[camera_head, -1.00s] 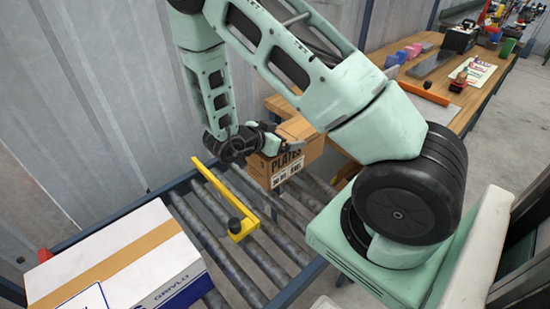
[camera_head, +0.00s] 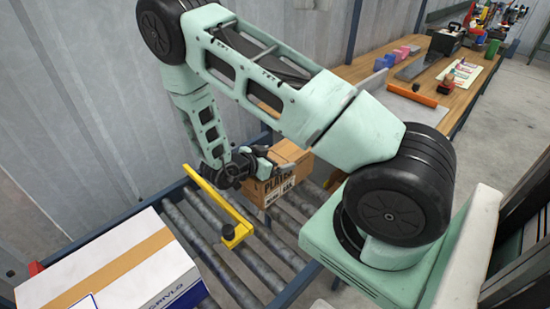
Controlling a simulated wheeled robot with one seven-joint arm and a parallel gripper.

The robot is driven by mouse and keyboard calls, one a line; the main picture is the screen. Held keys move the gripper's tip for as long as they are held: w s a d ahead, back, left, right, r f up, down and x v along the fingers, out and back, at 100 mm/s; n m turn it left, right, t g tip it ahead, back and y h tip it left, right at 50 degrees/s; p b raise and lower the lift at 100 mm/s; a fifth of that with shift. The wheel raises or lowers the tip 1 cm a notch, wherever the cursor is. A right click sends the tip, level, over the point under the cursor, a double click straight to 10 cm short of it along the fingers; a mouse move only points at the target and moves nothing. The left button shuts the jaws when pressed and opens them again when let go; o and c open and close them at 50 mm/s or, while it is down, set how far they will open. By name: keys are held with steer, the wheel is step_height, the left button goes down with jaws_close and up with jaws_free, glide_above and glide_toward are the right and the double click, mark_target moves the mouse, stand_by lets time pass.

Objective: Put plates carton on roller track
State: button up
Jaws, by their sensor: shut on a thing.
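The plates carton (camera_head: 277,189) is a small brown cardboard box with dark "PLATES" lettering and a white label. It is in the middle of the view, at the far end of the roller track (camera_head: 278,242), over the grey rollers. My gripper (camera_head: 262,166) is at the carton's upper left and is shut on it. The fingers partly cover the carton's top edge. I cannot tell whether the carton's underside touches the rollers.
A yellow bar with a black knob (camera_head: 213,200) crosses the track, left of the carton. A large white box with a tan stripe (camera_head: 113,270) sits on the near left rollers. A wooden workbench (camera_head: 457,99) with tools stands at the back right. A metal wall rises behind.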

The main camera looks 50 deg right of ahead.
steer(key=o, duration=1.8)
steer(key=shift+c, duration=0.2)
